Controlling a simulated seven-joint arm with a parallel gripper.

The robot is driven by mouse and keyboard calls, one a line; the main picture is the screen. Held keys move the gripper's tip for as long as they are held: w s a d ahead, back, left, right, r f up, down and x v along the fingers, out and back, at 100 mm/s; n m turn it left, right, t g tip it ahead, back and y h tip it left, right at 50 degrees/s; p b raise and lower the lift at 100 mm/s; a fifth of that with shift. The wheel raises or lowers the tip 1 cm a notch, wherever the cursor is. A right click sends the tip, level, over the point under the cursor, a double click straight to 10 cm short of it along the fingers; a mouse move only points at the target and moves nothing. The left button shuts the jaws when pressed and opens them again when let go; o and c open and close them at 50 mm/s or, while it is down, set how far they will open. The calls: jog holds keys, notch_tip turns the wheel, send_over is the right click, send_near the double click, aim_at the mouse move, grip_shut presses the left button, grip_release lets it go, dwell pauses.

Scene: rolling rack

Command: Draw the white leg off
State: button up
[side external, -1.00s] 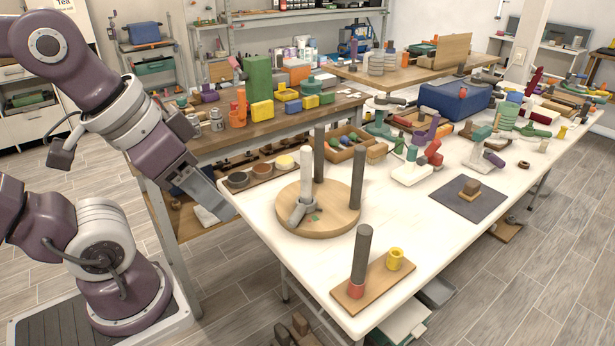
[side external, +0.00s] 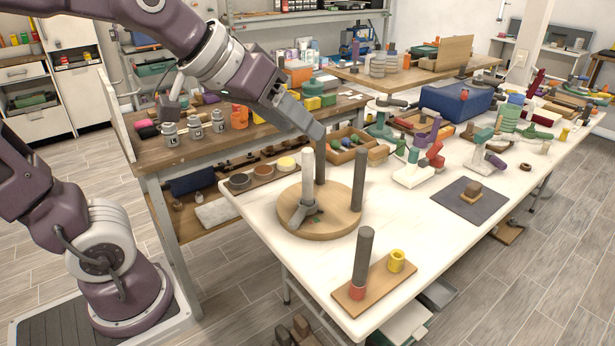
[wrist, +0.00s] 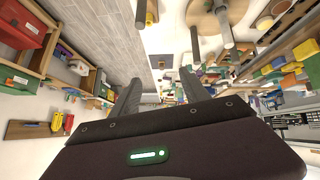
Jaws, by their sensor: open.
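The white leg (side external: 307,172) stands upright on a round wooden disc (side external: 338,222), with a grey pronged piece (side external: 303,212) around its foot. Two dark grey legs stand on the same disc, one behind (side external: 320,160) and one at right (side external: 358,180). My gripper (side external: 318,132) is above the disc, near the tops of the white leg and the rear dark leg; its exact gap from them cannot be told. In the wrist view my gripper's fingers (wrist: 158,92) are apart with nothing between them. Part of the disc (wrist: 203,18) shows at the top there.
A wooden plank (side external: 376,285) with a dark post (side external: 362,258) and a yellow ring (side external: 396,260) lies at the table's front. A tray of round pots (side external: 262,172) is left of the disc. A dark mat (side external: 468,210) lies at right. The white tabletop (side external: 425,215) between is clear.

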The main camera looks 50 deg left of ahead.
jog(key=w+a+f+n+t+y, duration=0.1)
jog(key=w+a, duration=0.1)
jog(key=w, duration=0.3)
jog(key=w+a+n+t+y, duration=0.1)
jog(key=w+a, duration=0.2)
jog(key=w, duration=0.1)
jog(key=n+t+y, duration=0.3)
jog(key=n+y, duration=0.1)
jog(key=y, duration=0.6)
send_over(307, 163)
jog(key=v, duration=0.3)
notch_tip(307, 163, down, 6)
notch_tip(307, 163, down, 17)
jog(key=shift+w+a+r, duration=0.1)
jog(key=shift+w+a, duration=0.05)
jog(key=shift+w+a+f, duration=0.2)
jog(key=shift+w+a, duration=0.05)
jog(key=shift+w, duration=0.05)
jog(key=x, duration=0.6)
jog(key=shift+w+a, duration=0.1)
jog(key=shift+a, duration=0.1)
grip_shut()
